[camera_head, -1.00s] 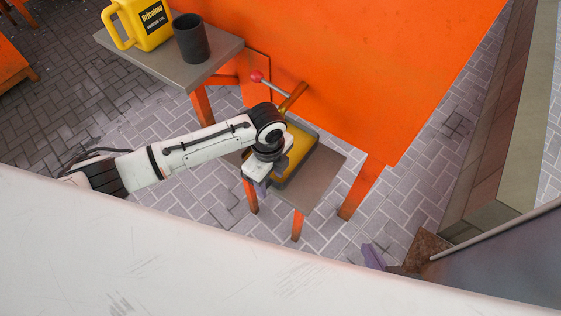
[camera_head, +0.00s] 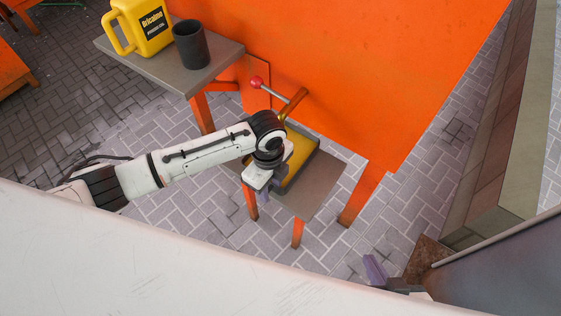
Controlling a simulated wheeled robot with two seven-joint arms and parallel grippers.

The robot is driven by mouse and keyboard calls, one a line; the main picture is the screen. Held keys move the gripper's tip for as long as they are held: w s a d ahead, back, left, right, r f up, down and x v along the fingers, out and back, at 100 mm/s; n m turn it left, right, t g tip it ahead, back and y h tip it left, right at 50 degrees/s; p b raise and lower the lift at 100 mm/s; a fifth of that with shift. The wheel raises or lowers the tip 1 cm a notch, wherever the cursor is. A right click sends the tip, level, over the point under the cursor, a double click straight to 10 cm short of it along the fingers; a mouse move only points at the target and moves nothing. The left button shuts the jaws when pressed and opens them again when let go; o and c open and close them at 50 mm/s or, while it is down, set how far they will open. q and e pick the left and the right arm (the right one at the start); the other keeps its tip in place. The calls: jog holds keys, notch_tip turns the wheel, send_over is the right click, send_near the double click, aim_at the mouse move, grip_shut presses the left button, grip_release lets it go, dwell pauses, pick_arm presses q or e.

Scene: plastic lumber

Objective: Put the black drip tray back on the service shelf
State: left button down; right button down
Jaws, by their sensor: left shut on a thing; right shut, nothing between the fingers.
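The black drip tray (camera_head: 309,160) has a dark rim and a yellow inside. It is over the low grey shelf (camera_head: 318,193) with orange legs; I cannot tell whether it rests on the top or is slightly above it. My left gripper (camera_head: 268,187) is shut on the tray at its near left edge, and the wrist hides that side. My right gripper (camera_head: 375,270) shows only as purple fingertips at the lower right, shut and empty, well away from the tray.
A higher grey shelf (camera_head: 215,77) holds a yellow jug (camera_head: 147,22) and a dark cup (camera_head: 191,45). A large orange panel (camera_head: 390,70) stands behind the low shelf. A red-knobbed lever (camera_head: 257,82) and a brownish-orange pipe (camera_head: 294,102) stick out above the tray.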

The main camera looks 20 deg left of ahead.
pick_arm(q)
jog(key=shift+w+r, duration=0.1)
jog(key=shift+r+p, duration=0.2)
jog(key=shift+p, duration=0.4)
